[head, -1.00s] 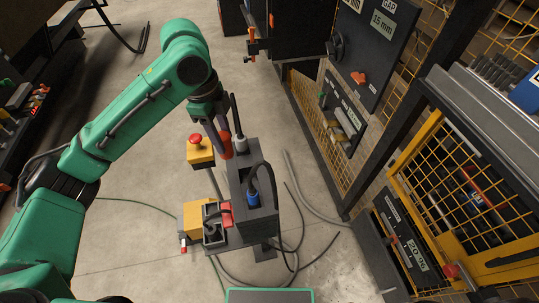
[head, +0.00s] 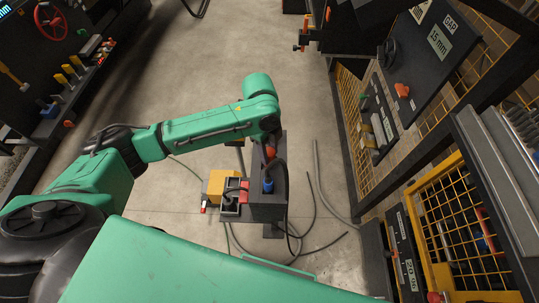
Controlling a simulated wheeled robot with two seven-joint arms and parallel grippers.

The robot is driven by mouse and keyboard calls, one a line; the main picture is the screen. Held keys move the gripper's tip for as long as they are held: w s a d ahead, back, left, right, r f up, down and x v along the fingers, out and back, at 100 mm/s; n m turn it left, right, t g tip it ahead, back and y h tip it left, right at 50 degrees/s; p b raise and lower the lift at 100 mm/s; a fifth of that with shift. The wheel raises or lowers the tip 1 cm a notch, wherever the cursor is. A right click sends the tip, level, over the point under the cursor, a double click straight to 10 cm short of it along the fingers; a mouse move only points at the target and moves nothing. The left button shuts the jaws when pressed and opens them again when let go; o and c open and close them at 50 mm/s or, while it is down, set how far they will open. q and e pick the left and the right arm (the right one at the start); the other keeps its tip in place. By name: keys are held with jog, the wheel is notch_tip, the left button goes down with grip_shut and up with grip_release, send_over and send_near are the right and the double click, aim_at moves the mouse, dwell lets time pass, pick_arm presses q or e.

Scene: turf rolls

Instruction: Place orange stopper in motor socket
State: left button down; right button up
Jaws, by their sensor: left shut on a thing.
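The orange stopper (head: 270,151) shows just below the wrist of my left arm, at the far end of the dark grey motor box (head: 267,212). My left gripper (head: 271,142) is shut on it; the wrist hides most of the fingers. I cannot tell whether the stopper is inside a socket or just above one, as the socket itself is hidden. A blue plug (head: 268,186) with a black cable stands in the box nearer to me. My right gripper is not in view.
A yellow box (head: 221,182) and a black plug (head: 229,198) sit left of the motor box, with a red part (head: 243,191) between. Loose cables (head: 318,168) lie on the floor to the right. A yellow mesh fence (head: 347,115) and panels stand at right.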

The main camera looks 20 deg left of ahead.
pick_arm(q)
notch_tip(320, 180, down, 3)
jog(key=shift+r, duration=0.1)
jog(key=shift+c, duration=2.2)
grip_release()
jog(key=shift+f, duration=0.25)
jog(key=r, duration=0.4)
jog(key=a+r+b, duration=0.1)
jog(key=r, duration=0.6)
jog(key=shift+w+a+r+b, duration=0.15)
jog(key=shift+w+r+b, duration=0.1)
jog(key=shift+r+b, duration=0.1)
jog(key=shift+r, duration=0.3)
